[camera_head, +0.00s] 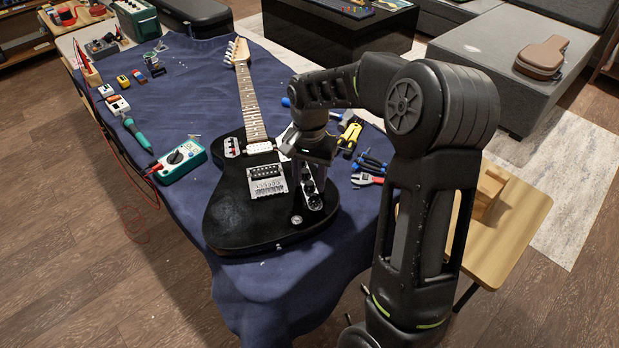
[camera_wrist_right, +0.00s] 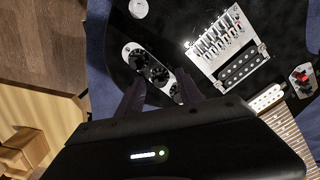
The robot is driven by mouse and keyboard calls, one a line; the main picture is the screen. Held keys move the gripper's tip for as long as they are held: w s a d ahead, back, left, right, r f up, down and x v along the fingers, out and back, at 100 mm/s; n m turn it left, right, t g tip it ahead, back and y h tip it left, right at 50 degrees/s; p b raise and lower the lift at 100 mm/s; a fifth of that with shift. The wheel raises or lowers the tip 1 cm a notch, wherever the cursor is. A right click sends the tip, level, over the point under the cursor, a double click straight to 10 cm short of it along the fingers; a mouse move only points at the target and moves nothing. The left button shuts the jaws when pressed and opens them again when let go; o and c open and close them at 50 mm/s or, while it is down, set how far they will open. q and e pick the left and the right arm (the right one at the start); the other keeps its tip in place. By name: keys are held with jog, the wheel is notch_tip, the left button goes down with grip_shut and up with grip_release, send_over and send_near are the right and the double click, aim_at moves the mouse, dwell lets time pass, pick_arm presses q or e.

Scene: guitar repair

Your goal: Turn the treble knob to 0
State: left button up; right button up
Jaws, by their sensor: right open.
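The black guitar (camera_head: 240,210) lies face up on the blue cloth. Its silver control plate (camera_head: 325,198) carries dark knobs (camera_head: 313,203) on the right of the body. In the right wrist view, the knobs (camera_wrist_right: 157,75) sit in a row on the plate (camera_wrist_right: 128,50). I cannot read any label or dial number, so I cannot tell which is the treble knob. My right gripper (camera_head: 314,180) is over the plate. In the right wrist view its fingers (camera_wrist_right: 162,92) are apart on either side of the plate's lower end. Contact with a knob cannot be told. My left gripper is out of view.
Pliers and a red wrench (camera_head: 367,179) lie right of the guitar. A multimeter (camera_head: 181,160) with red leads lies to its left. The cloth's front is clear.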

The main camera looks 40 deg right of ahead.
jog(key=shift+c, duration=0.5)
grip_shut()
